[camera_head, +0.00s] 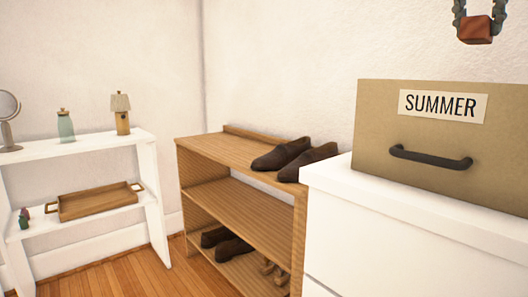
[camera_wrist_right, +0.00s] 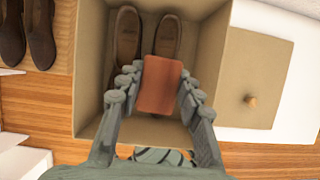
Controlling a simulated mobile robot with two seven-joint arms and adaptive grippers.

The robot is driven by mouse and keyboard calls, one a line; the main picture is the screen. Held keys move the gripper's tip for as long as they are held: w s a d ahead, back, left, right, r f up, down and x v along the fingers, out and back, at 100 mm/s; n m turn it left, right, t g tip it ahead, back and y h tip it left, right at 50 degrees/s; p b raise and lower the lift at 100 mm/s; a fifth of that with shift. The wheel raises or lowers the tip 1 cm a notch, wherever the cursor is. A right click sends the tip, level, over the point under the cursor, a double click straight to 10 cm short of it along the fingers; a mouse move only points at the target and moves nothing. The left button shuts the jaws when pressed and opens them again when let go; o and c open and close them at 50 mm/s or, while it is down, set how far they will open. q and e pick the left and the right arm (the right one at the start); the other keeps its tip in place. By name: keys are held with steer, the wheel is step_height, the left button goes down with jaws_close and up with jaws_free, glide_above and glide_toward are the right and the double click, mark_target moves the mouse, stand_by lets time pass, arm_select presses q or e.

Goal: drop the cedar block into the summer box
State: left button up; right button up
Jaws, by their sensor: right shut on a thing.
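The reddish-brown cedar block (camera_head: 475,31) is between the fingers of my right gripper (camera_head: 474,18), above the summer box in the head view. The tan summer box (camera_head: 380,115) has a SUMMER label and a dark handle, and stands on a white dresser. In the right wrist view the block (camera_wrist_right: 160,84) is gripped over the open box (camera_wrist_right: 88,75), apart from its floor. A pair of brown shoes (camera_wrist_right: 128,35) lies inside the box, partly hidden by the block and fingers. My left gripper is out of view.
A flat tan lid with a round knob (camera_wrist_right: 250,100) lies beside the box. The white dresser (camera_head: 330,190) bears the box. A wooden shoe rack (camera_head: 215,150) with dark shoes (camera_head: 282,153) is left of it. A white shelf (camera_head: 80,145) stands farther left.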

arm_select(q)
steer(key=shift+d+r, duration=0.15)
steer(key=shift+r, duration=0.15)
arm_select(e)
steer(key=o, duration=1.1)
steer(key=shift+f, duration=0.1)
steer(key=shift+s+a+r, duration=0.15)
steer(key=shift+r, duration=0.4)
steer(key=s+a, duration=0.7)
steer(key=a, duration=0.2)
steer(key=shift+s+a, duration=0.15)
steer(key=shift+a, duration=0.2)
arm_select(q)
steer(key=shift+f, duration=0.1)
arm_select(e)
steer(key=shift+r, duration=0.15)
